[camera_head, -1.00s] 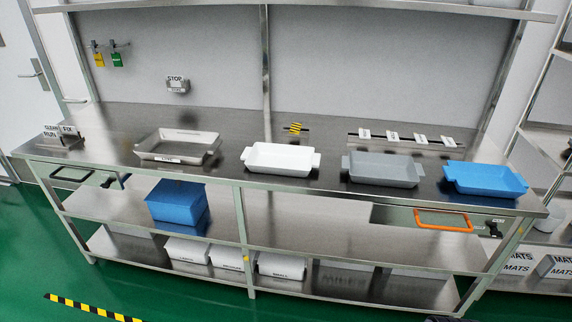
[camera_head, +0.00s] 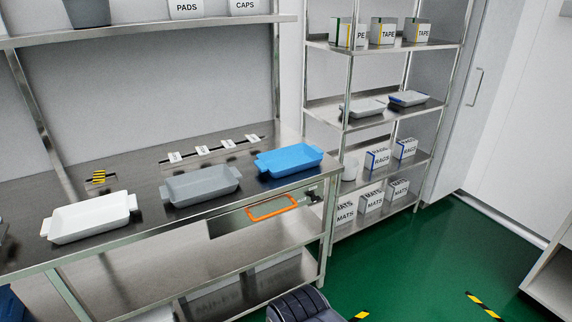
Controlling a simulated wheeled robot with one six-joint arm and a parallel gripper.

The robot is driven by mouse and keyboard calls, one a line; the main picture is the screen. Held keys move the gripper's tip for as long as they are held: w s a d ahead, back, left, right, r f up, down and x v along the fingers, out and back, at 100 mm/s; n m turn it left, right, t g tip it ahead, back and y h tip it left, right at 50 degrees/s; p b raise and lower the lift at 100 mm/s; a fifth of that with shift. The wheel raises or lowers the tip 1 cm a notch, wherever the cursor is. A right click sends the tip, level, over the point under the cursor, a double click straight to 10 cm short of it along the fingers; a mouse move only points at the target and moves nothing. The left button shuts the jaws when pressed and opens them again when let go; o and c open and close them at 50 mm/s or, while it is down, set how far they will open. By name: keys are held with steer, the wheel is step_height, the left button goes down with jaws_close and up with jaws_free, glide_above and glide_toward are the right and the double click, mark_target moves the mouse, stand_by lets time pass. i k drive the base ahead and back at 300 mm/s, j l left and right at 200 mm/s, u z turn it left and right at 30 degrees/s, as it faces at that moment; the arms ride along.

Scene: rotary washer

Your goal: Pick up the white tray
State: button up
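The white tray (camera_head: 91,222) sits upright on the steel workbench (camera_head: 140,243), at the left of the head view. It is empty and has a handle tab at each end. A grey tray (camera_head: 201,190) and a blue tray (camera_head: 290,162) stand in a row to its right on the same bench. Another white tray (camera_head: 362,110) lies on a shelf of the rack at the right. My gripper is not clearly visible; a dark rounded part at the bottom centre appears to be mine.
A shelving rack (camera_head: 387,135) with boxes stands right of the bench. An orange handle (camera_head: 272,208) is below the bench's front edge. The green floor (camera_head: 440,262) is clear at the right, with yellow-black floor markings (camera_head: 482,304).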

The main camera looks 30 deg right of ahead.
mark_target(82, 219)
steer(key=i+j, duration=0.25)
steer(key=j, duration=0.15)
steer(key=i+j, duration=0.3)
steer(key=j, duration=0.15)
steer(key=i+j, duration=0.25)
steer(key=j, duration=0.15)
steer(key=i+j, duration=0.25)
steer(key=j, duration=0.2)
